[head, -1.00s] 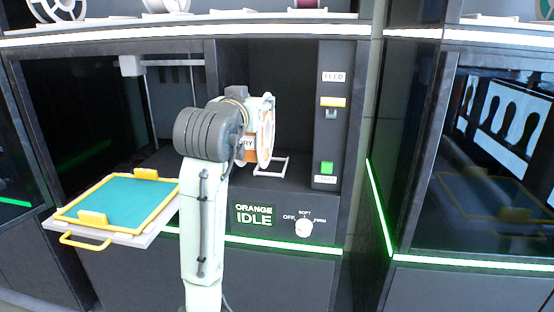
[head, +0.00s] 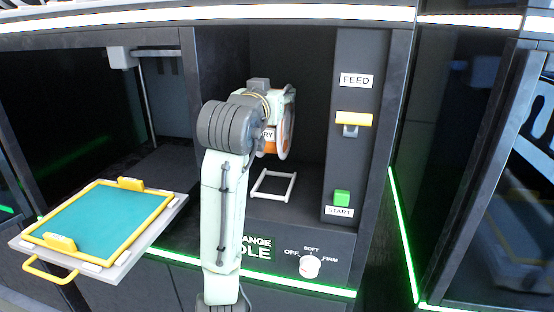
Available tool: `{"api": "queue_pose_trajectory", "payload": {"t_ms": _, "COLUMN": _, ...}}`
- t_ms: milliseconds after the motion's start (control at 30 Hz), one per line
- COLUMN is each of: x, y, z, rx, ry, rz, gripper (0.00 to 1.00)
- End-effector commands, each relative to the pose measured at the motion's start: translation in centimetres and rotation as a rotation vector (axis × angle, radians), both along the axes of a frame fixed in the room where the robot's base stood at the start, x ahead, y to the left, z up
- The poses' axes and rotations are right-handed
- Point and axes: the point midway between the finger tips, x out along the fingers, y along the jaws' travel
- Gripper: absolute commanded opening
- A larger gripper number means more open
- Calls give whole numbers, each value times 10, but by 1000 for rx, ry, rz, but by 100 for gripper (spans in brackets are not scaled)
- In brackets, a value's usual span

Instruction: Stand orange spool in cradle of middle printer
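The orange spool (head: 287,137) shows edge-on at the end of my arm, with a pale rim and an orange core. It is upright and above the bay floor. My gripper is hidden behind my wrist and arm, so its fingers do not show. The cradle (head: 260,197), a low white frame, stands on the floor of the printer's open bay, below and in front of the spool. The spool looks apart from it. The middle printer (head: 366,210) has a display partly covered by my arm, with "ANGE" and "LE" readable.
A tray (head: 140,236) with a teal bed and yellow frame sticks out at left. The bay's right panel carries a yellow-topped FEED lever (head: 353,121) and a green START button (head: 342,197). A knob (head: 310,266) sits below. A neighbouring printer (head: 500,190) stands at right.

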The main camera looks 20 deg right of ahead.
Motion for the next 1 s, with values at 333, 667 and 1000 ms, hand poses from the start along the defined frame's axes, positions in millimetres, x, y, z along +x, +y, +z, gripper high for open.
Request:
{"api": "queue_pose_trajectory", "payload": {"t_ms": 333, "x": -1, "y": 0, "z": -43, "rx": -2, "ry": -3, "rz": -1, "gripper": 0}}
{"api": "queue_pose_trajectory", "payload": {"t_ms": 667, "x": 0, "y": 1, "z": -80, "rx": -3, "ry": -2, "rz": 1, "gripper": 0}}
{"api": "queue_pose_trajectory", "payload": {"t_ms": 1000, "x": -1, "y": 0, "z": -85, "rx": -2, "ry": -6, "rz": 0, "gripper": 0}}
